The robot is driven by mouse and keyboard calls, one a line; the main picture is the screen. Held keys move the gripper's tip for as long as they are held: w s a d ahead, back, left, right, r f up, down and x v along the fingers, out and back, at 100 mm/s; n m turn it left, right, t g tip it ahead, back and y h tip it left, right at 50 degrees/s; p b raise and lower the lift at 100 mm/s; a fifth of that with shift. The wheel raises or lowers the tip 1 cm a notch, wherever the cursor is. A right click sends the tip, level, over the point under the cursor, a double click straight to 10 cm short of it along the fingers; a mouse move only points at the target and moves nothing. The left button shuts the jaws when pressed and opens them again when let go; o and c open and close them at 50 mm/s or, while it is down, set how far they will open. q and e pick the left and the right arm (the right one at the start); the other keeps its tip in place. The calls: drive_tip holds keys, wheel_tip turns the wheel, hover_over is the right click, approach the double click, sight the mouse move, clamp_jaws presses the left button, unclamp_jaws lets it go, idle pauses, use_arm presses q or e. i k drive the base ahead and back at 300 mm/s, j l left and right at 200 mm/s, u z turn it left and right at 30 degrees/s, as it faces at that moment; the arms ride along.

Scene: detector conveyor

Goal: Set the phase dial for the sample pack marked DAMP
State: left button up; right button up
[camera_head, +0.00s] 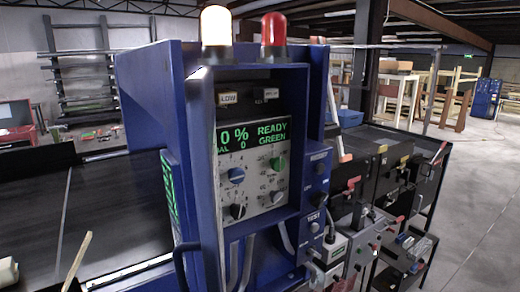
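The blue detector cabinet (205,150) stands in the middle. Its dark display (252,134) shows green text, "0 %", "READY" and "GREEN". The light control panel (257,190) below carries a blue knob (236,175), a green knob (278,163), a black knob (238,211) and a pale knob (276,196). Their small labels are too blurred to tell which is the phase dial. Two small tags hang above the display; the left tag (228,98) reads "LOW", the right tag (271,94) is unclear. I cannot make out a pack marked DAMP. Neither gripper shows.
A lit white lamp (215,26) and a red lamp (273,30) top the cabinet. The dark conveyor belt (110,205) lies left. A bench with black boxes (385,172) and small equipment stands right. Open grey floor (485,215) lies beyond it.

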sight(277, 197)
drive_tip(key=i+l+u, duration=0.1)
drive_tip(key=l+u, duration=1.05)
drive_tip(key=l, duration=0.2)
drive_tip(key=l+u, duration=0.35)
drive_tip(key=l, duration=0.1)
